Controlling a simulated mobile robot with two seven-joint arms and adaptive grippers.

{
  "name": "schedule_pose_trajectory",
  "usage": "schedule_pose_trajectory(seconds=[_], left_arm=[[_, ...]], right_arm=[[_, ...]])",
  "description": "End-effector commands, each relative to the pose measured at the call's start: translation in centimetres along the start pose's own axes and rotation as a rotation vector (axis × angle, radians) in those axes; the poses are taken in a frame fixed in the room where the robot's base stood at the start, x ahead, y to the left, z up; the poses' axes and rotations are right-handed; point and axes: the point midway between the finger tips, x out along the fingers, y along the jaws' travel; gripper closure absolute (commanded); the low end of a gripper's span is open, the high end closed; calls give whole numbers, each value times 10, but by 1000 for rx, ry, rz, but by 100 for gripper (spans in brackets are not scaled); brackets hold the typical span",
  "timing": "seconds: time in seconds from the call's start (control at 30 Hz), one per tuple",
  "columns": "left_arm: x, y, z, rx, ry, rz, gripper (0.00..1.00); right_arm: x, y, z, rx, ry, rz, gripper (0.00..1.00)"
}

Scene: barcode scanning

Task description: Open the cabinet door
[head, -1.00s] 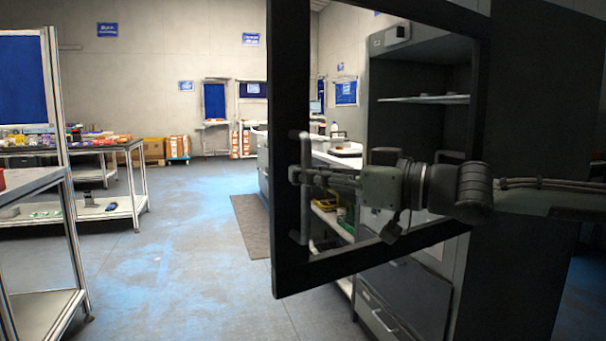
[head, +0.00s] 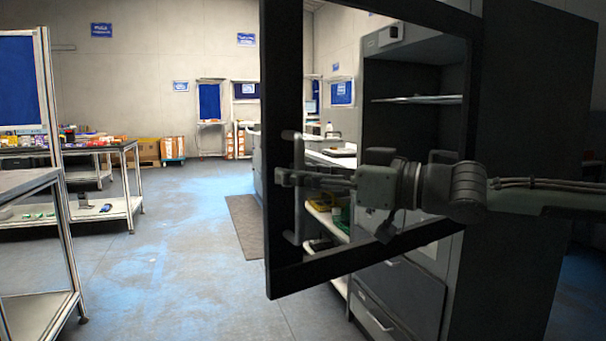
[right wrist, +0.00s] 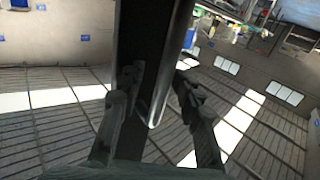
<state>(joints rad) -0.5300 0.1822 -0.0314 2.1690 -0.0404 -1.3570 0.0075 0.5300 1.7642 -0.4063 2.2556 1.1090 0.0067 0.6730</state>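The cabinet (head: 540,120) stands at the right in the head view. Its dark-framed glass door (head: 282,90) stands swung open, and the inside shows past and through it. The door's upright bar handle (head: 287,220) is on the frame's left side. My right gripper (head: 283,177) is at the middle of this handle, its arm crossing in front of the glass. In the right wrist view, the fingers of the gripper (right wrist: 157,88) are apart, one on each side of the handle bar (right wrist: 170,75), with small gaps visible. My left gripper is not in view.
Shelves (head: 415,99) show inside the cabinet, with drawers (head: 395,300) below. A loaded workbench (head: 115,147) and a metal-framed table (head: 30,180) stand at the left. The blue-grey floor (head: 175,250) between them and the door is clear. A dark mat (head: 243,225) lies beyond.

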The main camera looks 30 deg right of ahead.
Motion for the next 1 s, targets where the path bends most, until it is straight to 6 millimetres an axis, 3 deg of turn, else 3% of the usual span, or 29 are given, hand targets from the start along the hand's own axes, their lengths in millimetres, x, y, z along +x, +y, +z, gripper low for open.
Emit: schedule_pose_trajectory(seconds=[0.23, 0.7, 1.0], left_arm=[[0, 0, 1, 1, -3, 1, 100], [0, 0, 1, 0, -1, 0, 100], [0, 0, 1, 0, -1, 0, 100]], right_arm=[[-14, 0, 0, -7, -3, 1, 66], [-95, 1, 0, -4, -2, 6, 66], [-120, 0, 0, 0, 0, 2, 66]])
